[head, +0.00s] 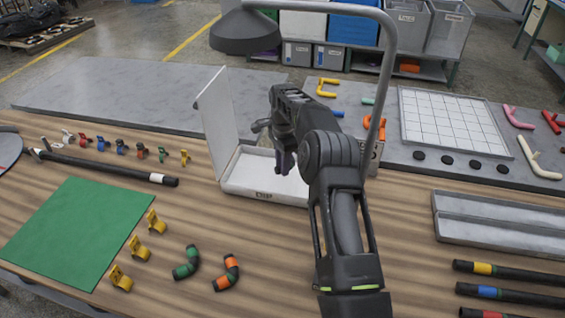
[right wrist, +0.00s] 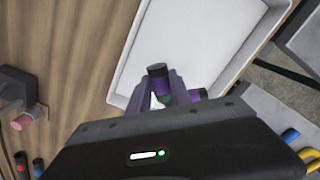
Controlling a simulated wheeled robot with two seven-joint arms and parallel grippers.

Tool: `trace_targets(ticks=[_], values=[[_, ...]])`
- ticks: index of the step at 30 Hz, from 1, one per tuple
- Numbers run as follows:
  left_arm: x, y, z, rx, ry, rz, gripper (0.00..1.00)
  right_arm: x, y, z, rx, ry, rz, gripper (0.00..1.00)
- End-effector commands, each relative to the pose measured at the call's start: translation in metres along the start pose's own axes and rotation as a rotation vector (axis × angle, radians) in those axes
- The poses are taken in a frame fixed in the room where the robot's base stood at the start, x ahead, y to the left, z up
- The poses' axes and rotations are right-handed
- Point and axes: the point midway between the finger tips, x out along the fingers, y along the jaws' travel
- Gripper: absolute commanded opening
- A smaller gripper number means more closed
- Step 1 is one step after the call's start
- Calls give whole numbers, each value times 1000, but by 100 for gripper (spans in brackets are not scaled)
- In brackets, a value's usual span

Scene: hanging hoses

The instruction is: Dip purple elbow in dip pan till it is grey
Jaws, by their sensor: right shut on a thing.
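The dip pan (head: 240,184) is a shallow white tray marked DIP, with its white lid (head: 216,115) standing open at its left. My right gripper (head: 284,165) reaches over the pan, fingers pointing down. In the right wrist view it is shut on the purple elbow (right wrist: 160,82), which has a dark end, purple bands and some green between them. The elbow appears over the pan's interior (right wrist: 190,45), near one edge; its height above the bottom cannot be told. In the head view my gripper mostly hides the elbow. My left gripper is not in view.
A green mat (head: 75,230), several yellow clamps (head: 140,248) and two banded elbows (head: 187,262) lie left and front. A black rod (head: 105,167) lies behind the mat. A grey hooked stand (head: 388,60) rises behind my right arm. A grey tray (head: 500,225) and banded hoses lie right.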

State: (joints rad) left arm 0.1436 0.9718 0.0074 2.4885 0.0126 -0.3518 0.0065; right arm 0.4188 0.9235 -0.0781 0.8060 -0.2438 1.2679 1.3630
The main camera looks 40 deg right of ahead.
Motion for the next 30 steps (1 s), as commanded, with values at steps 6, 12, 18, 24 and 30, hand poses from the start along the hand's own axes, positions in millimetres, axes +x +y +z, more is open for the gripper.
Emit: trace_targets(ticks=[6, 12, 18, 24, 30], values=[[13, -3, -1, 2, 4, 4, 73, 22, 0, 0, -1, 0, -1, 0], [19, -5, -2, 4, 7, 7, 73, 37, 0, 0, 0, 0, 0, 0], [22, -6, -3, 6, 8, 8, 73, 45, 0, -1, 0, 0, 0, 0], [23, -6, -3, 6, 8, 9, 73, 46, 0, -1, 0, 0, -1, 0], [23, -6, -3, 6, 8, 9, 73, 46, 0, -1, 0, 0, -1, 0]])
